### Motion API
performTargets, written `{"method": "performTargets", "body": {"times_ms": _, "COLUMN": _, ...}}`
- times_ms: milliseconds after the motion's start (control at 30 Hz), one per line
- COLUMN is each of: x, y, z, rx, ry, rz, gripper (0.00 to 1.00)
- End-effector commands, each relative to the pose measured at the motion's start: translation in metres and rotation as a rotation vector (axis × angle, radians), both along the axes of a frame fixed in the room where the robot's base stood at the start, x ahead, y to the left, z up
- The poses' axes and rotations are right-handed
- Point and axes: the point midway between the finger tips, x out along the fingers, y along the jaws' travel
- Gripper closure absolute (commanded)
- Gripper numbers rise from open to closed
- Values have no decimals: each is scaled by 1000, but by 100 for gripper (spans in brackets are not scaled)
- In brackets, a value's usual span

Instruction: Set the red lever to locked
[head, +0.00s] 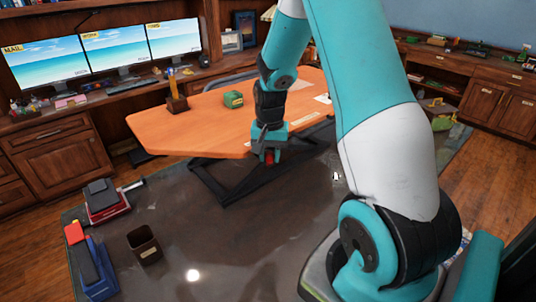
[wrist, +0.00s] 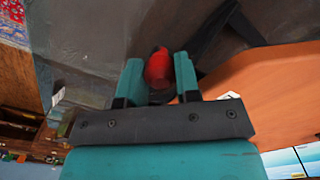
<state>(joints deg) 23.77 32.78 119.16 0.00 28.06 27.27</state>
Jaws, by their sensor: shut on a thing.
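The red lever (wrist: 158,66) shows as a rounded red end between the two teal fingers of my gripper (wrist: 158,76) in the wrist view. My gripper is shut on it. In the head view only a small red spot of the lever (head: 269,158) shows below my gripper (head: 268,153), at the near edge of the orange desk (head: 195,122). The lever's base and its locked or unlocked marks are hidden or too small to read.
The desk stands on a black frame (head: 232,185) close to my gripper. A green object (head: 233,99) and a pen holder (head: 177,103) stand on the desk. The grey floor in front is mostly clear.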

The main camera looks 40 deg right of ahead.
Motion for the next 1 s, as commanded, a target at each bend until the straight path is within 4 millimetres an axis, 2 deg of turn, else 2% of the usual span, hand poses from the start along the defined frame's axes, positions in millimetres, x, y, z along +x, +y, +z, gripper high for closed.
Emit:
{"method": "performTargets", "body": {"times_ms": 33, "x": 0, "y": 0, "z": 0, "rx": -1, "ry": 0, "rz": -1, "gripper": 65}}
{"method": "performTargets", "body": {"times_ms": 133, "x": 0, "y": 0, "z": 0, "rx": -1, "ry": 0, "rz": 0, "gripper": 43}}
{"method": "performTargets", "body": {"times_ms": 433, "x": 1, "y": 1, "z": 1, "rx": -1, "ry": -1, "rz": 3, "gripper": 43}}
{"method": "performTargets", "body": {"times_ms": 567, "x": 2, "y": 0, "z": 12, "rx": -2, "ry": -4, "rz": 3, "gripper": 43}}
{"method": "performTargets", "body": {"times_ms": 667, "x": 1, "y": 1, "z": 30, "rx": -3, "ry": -6, "rz": 3, "gripper": 43}}
{"method": "performTargets", "body": {"times_ms": 1000, "x": 1, "y": 0, "z": 117, "rx": -4, "ry": -7, "rz": 2, "gripper": 43}}
